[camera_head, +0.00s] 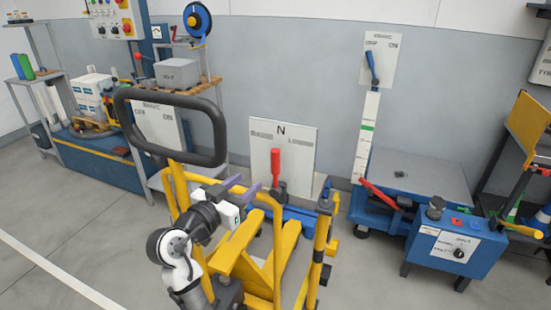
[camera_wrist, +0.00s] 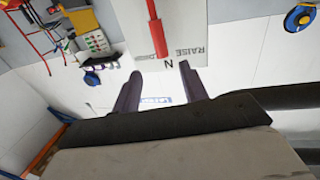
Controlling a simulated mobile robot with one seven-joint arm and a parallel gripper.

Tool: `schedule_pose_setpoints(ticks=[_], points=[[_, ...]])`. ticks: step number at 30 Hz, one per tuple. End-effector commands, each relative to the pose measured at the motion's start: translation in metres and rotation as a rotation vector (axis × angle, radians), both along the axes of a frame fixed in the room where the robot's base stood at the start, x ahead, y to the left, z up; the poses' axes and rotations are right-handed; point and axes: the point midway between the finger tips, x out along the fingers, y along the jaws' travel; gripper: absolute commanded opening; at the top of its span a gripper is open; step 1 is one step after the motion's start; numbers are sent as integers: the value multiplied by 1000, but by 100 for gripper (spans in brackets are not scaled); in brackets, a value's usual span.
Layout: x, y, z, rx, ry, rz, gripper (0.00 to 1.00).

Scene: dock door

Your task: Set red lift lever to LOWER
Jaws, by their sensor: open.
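The red lift lever (camera_head: 276,166) stands about upright on a dark pivot, in front of a white panel (camera_head: 304,147) marked N at top centre. Smaller lettering sits on both sides; the wrist view shows the word RAISE upside down beside the N, on the head view's left side. The lever also shows in the wrist view (camera_wrist: 156,32), at the top, ahead of the fingers. My gripper (camera_head: 247,187) is open and empty, left of the lever and apart from it. Its two purple fingers (camera_wrist: 159,70) point toward the panel in the wrist view.
A yellow pallet truck (camera_head: 240,262) with a black loop handle (camera_head: 216,104) stands around my arm. A blue lift cart (camera_head: 420,178) with a red pedal is right. A blue-handled wall lever (camera_head: 372,68) hangs behind. Open floor lies front left.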

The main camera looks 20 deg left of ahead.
Motion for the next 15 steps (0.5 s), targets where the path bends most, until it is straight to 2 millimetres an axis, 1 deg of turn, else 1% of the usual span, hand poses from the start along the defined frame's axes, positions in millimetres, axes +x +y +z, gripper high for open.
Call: schedule_pose_setpoints(ticks=[2,5,8,15], points=[[3,0,2,0,-4,-5,43],[15,-3,3,-1,-4,-5,43],[33,-8,3,-1,-3,-7,43],[84,-20,3,0,-2,-6,43]])
